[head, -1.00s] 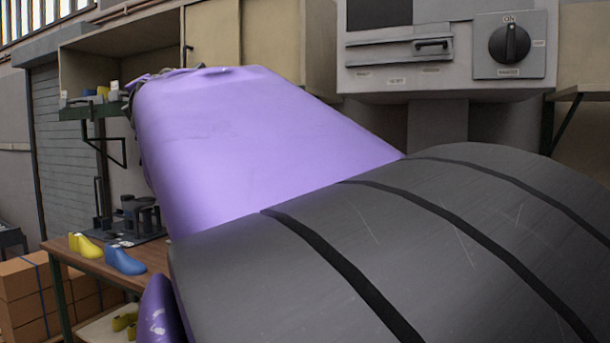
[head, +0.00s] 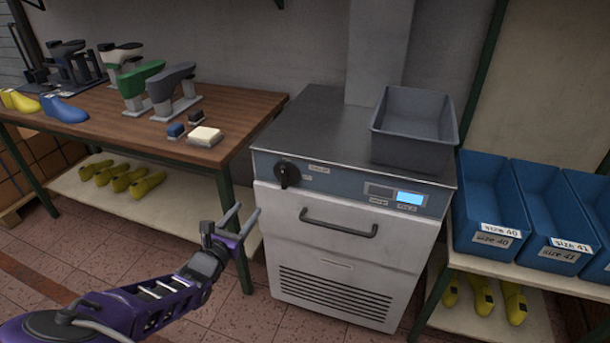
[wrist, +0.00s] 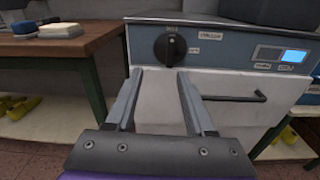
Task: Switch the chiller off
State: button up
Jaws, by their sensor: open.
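The chiller (head: 335,250) is a white and grey cabinet with a blue-grey control strip, standing between the wooden bench and the blue bins. Its black rotary knob (head: 287,174) is at the left of the strip, and a lit blue display (head: 410,198) is at the right. In the wrist view the knob (wrist: 170,48) is straight ahead, just beyond the fingertips, with its pointer line roughly upright beside a small label. My gripper (head: 236,220) is open and empty, in front of the chiller's left edge and lower than the knob. It also shows in the wrist view (wrist: 160,72), apart from the knob.
A grey bin (head: 412,130) sits on the chiller top. A bar handle (head: 339,224) juts from the door below the strip. The wooden bench (head: 235,110) with lasts is at left, blue bins (head: 490,205) at right. Floor in front is clear.

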jog(key=d+f, duration=0.2)
jog(key=d, duration=0.1)
jog(key=b, duration=0.2)
send_near(283, 178)
jog(key=x, duration=0.9)
jog(key=shift+w, duration=0.1)
grip_shut()
